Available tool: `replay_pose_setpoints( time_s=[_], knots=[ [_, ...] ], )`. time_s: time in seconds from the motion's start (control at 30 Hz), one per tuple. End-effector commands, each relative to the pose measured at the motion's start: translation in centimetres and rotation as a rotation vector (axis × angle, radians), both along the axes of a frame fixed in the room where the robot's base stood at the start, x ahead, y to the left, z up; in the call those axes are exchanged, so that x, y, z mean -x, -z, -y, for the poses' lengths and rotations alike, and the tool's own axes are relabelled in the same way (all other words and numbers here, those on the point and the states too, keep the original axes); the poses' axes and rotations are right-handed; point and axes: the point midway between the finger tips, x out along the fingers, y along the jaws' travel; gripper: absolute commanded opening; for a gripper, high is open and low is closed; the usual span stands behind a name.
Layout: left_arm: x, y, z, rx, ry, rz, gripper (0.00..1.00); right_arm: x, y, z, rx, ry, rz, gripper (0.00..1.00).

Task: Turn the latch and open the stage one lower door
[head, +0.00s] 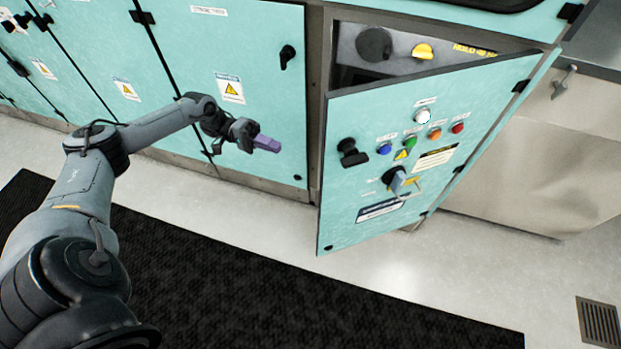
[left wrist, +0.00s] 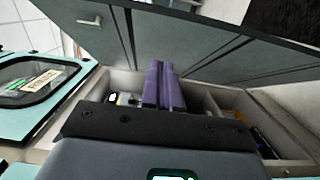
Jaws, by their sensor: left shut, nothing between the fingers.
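A teal lower door (head: 385,215) with coloured buttons stands partly open, swung out from its left side, with its hinges on the right. Its black latch (head: 351,153) is near the free left edge. My left gripper (head: 267,143) has purple fingers that are shut and empty. In the head view it is left of the door's free edge, in front of the neighbouring closed door. In the left wrist view the shut fingers (left wrist: 164,86) point toward the dark inner face of the door (left wrist: 175,35), apart from it as far as I can tell. My right gripper is not in view.
The open cabinet shows a dark knob (head: 373,45) and a yellow knob (head: 423,52). The neighbouring closed door (head: 225,50) has its own black latch (head: 287,56). A black mat (head: 250,290) lies on the pale floor, which is clear before the door.

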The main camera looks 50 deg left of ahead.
Motion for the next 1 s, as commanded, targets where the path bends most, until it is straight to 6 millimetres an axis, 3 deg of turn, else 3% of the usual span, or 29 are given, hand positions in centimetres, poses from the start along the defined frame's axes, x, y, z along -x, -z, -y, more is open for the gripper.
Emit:
replay_pose_setpoints(
  time_s=[0.07,0.27,0.73,1.0],
  knots=[
    [-0.3,0.3,0.1,-0.001,0.000,0.008,0.00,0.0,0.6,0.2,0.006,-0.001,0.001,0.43],
    [-1.0,0.0,1.6,0.002,0.002,0.013,0.00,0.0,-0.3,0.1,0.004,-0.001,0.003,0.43],
    [-4.2,0.2,9.6,0.004,0.001,0.015,0.00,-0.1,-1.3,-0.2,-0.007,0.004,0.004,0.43],
    [-3.0,0.2,12.1,-0.001,0.002,0.012,0.00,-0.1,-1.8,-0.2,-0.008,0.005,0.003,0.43]
  ],
)
